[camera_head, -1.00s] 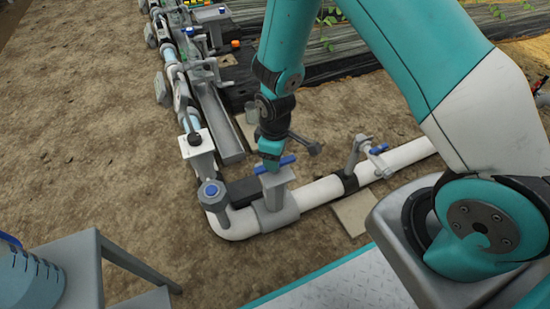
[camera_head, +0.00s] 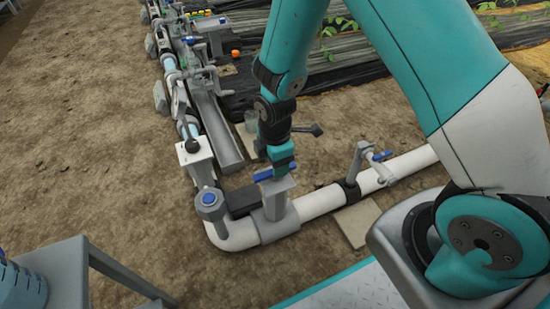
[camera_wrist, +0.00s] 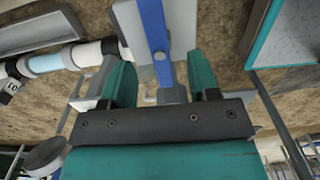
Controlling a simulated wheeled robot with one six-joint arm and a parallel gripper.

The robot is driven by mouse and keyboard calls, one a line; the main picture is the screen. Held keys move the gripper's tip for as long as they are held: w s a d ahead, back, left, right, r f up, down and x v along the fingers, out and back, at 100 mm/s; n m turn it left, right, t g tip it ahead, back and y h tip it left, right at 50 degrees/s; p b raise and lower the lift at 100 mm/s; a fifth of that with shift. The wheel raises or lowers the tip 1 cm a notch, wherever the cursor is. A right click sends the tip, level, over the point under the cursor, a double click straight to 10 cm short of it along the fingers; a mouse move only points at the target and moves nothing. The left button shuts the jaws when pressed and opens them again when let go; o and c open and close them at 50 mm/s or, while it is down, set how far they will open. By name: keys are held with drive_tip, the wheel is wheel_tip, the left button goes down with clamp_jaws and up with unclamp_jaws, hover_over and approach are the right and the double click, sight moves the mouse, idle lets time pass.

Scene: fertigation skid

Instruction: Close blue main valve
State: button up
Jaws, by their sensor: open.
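The blue lever handle (camera_head: 264,175) of the main valve sits on a grey valve body (camera_head: 277,206) on the white pipe. In the head view it runs roughly along this pipe. My gripper (camera_head: 282,166) points down right at the handle and hides part of it. In the wrist view the blue handle (camera_wrist: 153,35) stretches from the top edge down between the two teal fingers of my gripper (camera_wrist: 160,78). The fingers are open, with gaps beside the handle. I cannot tell whether either finger touches it.
A grey fitting with a blue cap (camera_head: 209,199) stands at the pipe elbow on the left. A smaller blue-handled tap (camera_head: 381,156) is on the pipe to the right. A grey table (camera_head: 75,268) is at lower left. Bare soil lies at left.

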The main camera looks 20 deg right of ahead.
drive_tip(key=shift+f, duration=0.15)
drive_tip(key=shift+f+b, duration=1.2)
drive_tip(key=shift+f, duration=1)
drive_tip(key=shift+c, duration=0.2)
